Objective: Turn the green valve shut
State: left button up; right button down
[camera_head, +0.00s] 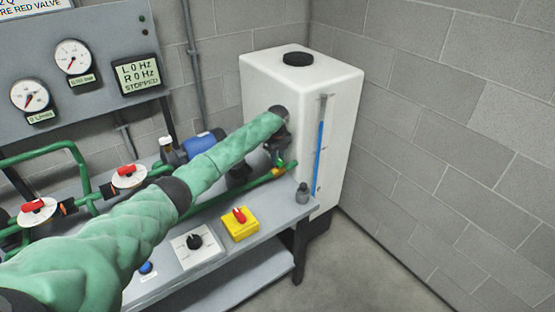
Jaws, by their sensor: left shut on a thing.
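My left arm reaches across from the lower left to the white tank. Its dark gripper (277,157) is at the pipe beside the tank's front, shut on the green valve (281,165). Only a small green part of the valve shows next to a yellow fitting on the green pipe (235,188). The gripper and wrist hide most of the handle, so I cannot tell its angle. My right gripper is not in view.
The white tank (268,84) has a blue level tube (320,150). Two red-handled valves (36,206) (127,171) sit on the left pipes. A yellow switch box (240,224) and black knob (194,241) are on the bench. Floor at right is clear.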

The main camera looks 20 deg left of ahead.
aim_at(278, 158)
pick_arm(q)
jog(key=shift+r+m, duration=0.1)
jog(key=shift+m, duration=0.5)
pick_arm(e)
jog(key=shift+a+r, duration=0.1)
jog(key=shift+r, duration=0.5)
pick_arm(q)
jog(key=o, duration=1)
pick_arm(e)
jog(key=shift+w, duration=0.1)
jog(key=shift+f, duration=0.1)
pick_arm(q)
jog(key=shift+r+b, duration=0.3)
jog(key=shift+b, duration=0.1)
notch_tip(278, 158, up, 7)
jog(key=shift+r+b, duration=0.1)
jog(key=shift+b, duration=0.95)
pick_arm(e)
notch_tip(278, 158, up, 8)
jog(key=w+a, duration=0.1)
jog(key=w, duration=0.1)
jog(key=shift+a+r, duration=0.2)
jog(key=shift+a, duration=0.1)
